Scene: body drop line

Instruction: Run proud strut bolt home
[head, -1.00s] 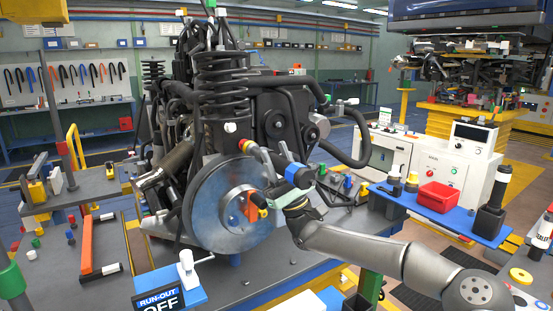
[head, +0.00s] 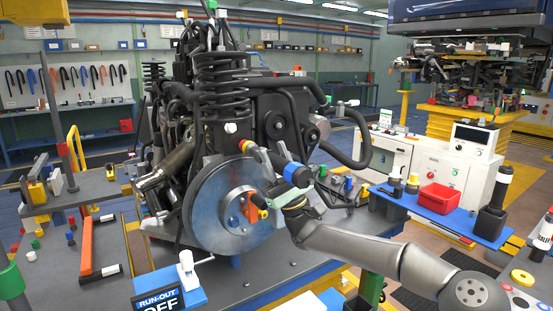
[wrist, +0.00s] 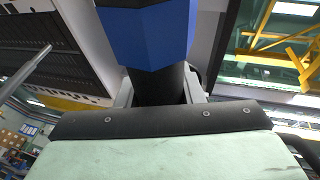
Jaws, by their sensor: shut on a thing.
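My gripper (head: 297,189) is shut on a blue-bodied power tool (head: 296,174). The tool slants up and left, its red and yellow nose (head: 247,148) at the strut's lower end, just above the brake disc (head: 213,207). In the wrist view the blue tool body (wrist: 147,35) and its black part sit between my fingers (wrist: 160,92). The strut (head: 221,80) stands upright with a black coil spring. The proud bolt cannot be made out; the tool's nose covers that spot. I cannot tell whether the nose touches the bolt.
An orange caliper part (head: 252,207) sits on the disc's right. A run-out gauge stand (head: 187,270) reading OFF is in front. A blue shelf (head: 420,207) with a red bin (head: 439,198) and a black holder (head: 491,222) is at right. A black hose (head: 362,150) loops behind my tool.

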